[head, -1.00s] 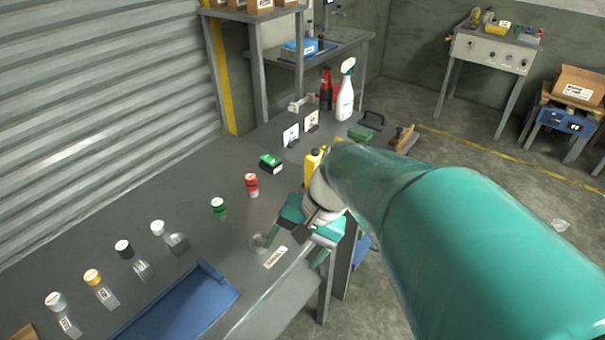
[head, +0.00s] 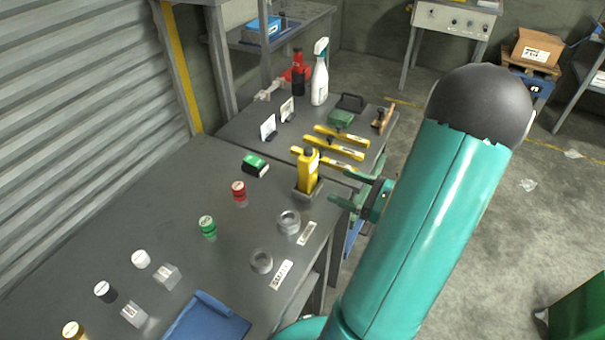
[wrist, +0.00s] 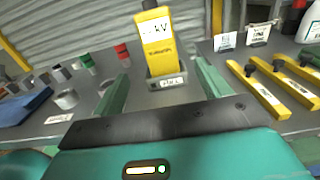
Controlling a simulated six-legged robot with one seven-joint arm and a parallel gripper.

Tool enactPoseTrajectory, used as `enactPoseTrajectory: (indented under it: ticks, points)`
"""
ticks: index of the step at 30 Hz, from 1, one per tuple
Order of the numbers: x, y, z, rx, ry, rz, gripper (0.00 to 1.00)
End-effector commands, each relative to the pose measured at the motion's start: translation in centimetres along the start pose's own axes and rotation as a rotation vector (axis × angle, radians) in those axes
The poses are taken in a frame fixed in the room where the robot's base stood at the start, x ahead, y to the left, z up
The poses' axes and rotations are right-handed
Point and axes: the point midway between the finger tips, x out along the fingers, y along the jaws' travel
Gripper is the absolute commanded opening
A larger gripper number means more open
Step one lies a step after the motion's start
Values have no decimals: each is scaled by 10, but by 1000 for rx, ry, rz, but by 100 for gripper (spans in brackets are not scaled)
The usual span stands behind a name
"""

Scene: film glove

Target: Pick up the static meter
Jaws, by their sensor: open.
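The static meter is the upright yellow device (head: 308,171) with a dark top, standing in a small grey holder (head: 306,191) near the table's right edge. In the wrist view the meter (wrist: 158,45) shows a white "kV" label, and its holder (wrist: 167,80) has a white tag. My gripper (head: 345,189) is open and empty, just to the right of the meter in the head view. In the wrist view its two green fingers (wrist: 163,92) stand apart, with the meter ahead between them. A gap separates the fingertips from the meter.
Yellow bars (head: 338,144) lie behind the meter. A green-black box (head: 255,165), a red-topped jar (head: 239,193) and a grey ring (head: 289,222) stand left of it. A spray bottle (head: 320,75) stands farther back.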

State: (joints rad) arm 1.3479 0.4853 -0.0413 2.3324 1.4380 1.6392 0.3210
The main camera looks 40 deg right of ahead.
Motion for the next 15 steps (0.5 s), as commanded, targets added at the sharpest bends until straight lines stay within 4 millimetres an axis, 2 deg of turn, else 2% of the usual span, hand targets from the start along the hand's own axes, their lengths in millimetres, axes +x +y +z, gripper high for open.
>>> enactPoseTrajectory:
  ticks: [9, 15]
  points:
    - [57, 0, 0, -2, 2, 10, 76]
    - [75, -1, 0, -2, 3, 8, 76]
